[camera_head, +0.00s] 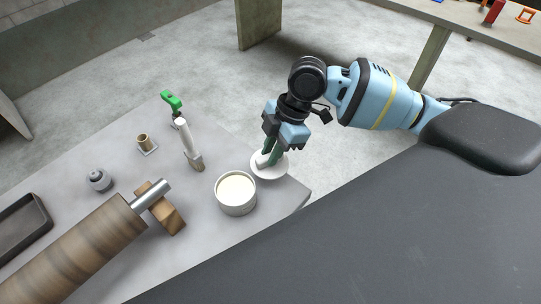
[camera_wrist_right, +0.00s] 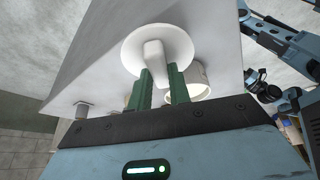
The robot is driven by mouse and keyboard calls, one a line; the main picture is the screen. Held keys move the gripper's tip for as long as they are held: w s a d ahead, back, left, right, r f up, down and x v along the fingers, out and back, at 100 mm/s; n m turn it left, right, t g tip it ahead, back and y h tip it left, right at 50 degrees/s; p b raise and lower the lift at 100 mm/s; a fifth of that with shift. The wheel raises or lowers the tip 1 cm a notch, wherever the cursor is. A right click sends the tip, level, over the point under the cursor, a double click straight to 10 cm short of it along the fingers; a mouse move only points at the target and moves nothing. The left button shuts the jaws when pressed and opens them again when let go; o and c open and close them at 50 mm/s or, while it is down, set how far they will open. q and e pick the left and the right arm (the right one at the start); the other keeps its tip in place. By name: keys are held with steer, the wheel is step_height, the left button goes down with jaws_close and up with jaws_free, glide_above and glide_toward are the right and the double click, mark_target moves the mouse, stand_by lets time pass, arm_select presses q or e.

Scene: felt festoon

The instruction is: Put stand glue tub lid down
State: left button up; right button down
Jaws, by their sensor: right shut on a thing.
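The glue tub lid (camera_head: 271,172) is a white round disc with an upright grip, beside the tub near the table's right corner. My right gripper (camera_head: 270,156) is shut on the lid's grip with its green fingers. In the right wrist view the lid (camera_wrist_right: 135,48) faces the camera, its pale grip between the fingers (camera_wrist_right: 160,86). I cannot tell whether the disc touches the table or hangs just above it. The open white glue tub (camera_head: 236,205) stands to the left of the lid, filled with cream glue; it is partly hidden behind a finger in the wrist view (camera_wrist_right: 204,82).
On the grey table (camera_head: 210,245) are a wooden roller (camera_head: 75,255) on a wood block (camera_head: 172,217), a white-handled tool (camera_head: 187,138), a green clip (camera_head: 172,100), a small brown cup (camera_head: 144,141), a grey knob (camera_head: 99,180) and a dark tray (camera_head: 22,228). The table corner is close to the lid.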

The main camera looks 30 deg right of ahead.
steer(key=shift+w+f, duration=0.15)
steer(key=shift+w, duration=0.3)
steer(key=shift+f, duration=1.65)
steer(key=shift+f, duration=0.1)
steer(key=c, duration=1.3)
jaws_free()
steer(key=v, duration=1.2)
steer(key=shift+s, duration=0.2)
